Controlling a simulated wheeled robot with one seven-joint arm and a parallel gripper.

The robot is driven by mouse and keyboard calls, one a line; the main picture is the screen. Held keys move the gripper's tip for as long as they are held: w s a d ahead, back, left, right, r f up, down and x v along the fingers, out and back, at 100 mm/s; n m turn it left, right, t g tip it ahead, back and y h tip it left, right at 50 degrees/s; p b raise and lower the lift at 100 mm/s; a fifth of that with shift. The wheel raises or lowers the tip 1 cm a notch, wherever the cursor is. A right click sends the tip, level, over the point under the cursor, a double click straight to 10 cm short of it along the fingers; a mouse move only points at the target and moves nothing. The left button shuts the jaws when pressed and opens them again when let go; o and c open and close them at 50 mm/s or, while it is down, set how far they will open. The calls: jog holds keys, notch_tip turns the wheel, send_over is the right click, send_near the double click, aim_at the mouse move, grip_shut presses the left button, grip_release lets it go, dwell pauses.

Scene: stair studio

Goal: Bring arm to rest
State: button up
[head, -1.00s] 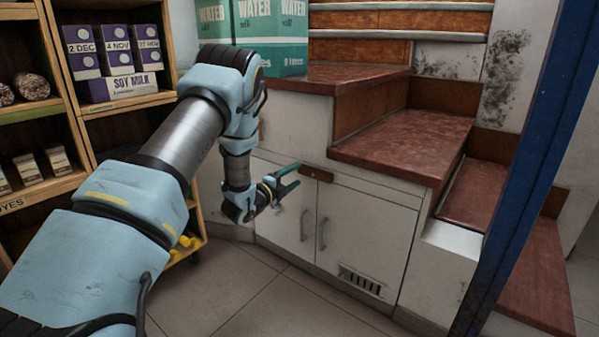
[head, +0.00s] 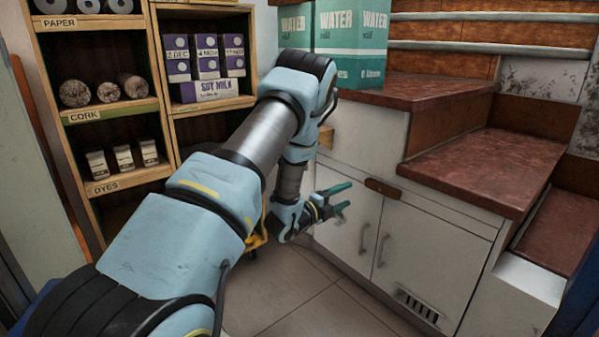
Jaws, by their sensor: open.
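My arm reaches from the bottom left towards the middle of the head view and bends down at its elbow. My gripper (head: 346,198) is at the low end of the arm, in front of the white cabinet (head: 440,255). Its two teal fingers point right and are spread apart. Nothing shows between them. The fingers appear close to the cabinet doors, but I cannot tell whether they touch.
Wooden shelves (head: 108,190) with cork rolls, soy milk and dye boxes stand at the left. Teal water boxes (head: 350,45) stand on the red-brown counter top (head: 385,92). Red-brown steps (head: 490,170) descend to the right. The tiled floor (head: 305,305) below is clear.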

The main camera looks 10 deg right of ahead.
jog(key=w+a+r+n+y, duration=0.1)
jog(key=a+r+n+y, duration=0.2)
jog(key=a+n+y, duration=0.5)
jog(key=w+a+r+n+y, duration=0.25)
jog(key=a+n, duration=0.45)
jog(key=a, duration=0.4)
jog(key=s+a+r+n+g+y, duration=0.2)
jog(key=s+a+n, duration=0.3)
jog(key=s, duration=0.4)
jog(key=s+a+r+n+g+y, duration=0.1)
jog(key=s+a+n+g, duration=0.25)
jog(key=s, duration=0.45)
jog(key=s+a+r+n+g+y, duration=0.2)
jog(key=s+a+n, duration=0.35)
jog(key=s, duration=0.35)
notch_tip(320, 180, up, 36)
jog(key=p, duration=3.7)
jog(key=shift+w+d+f, duration=0.15)
jog(key=shift+w+f, duration=0.1)
jog(key=shift+w, duration=0.05)
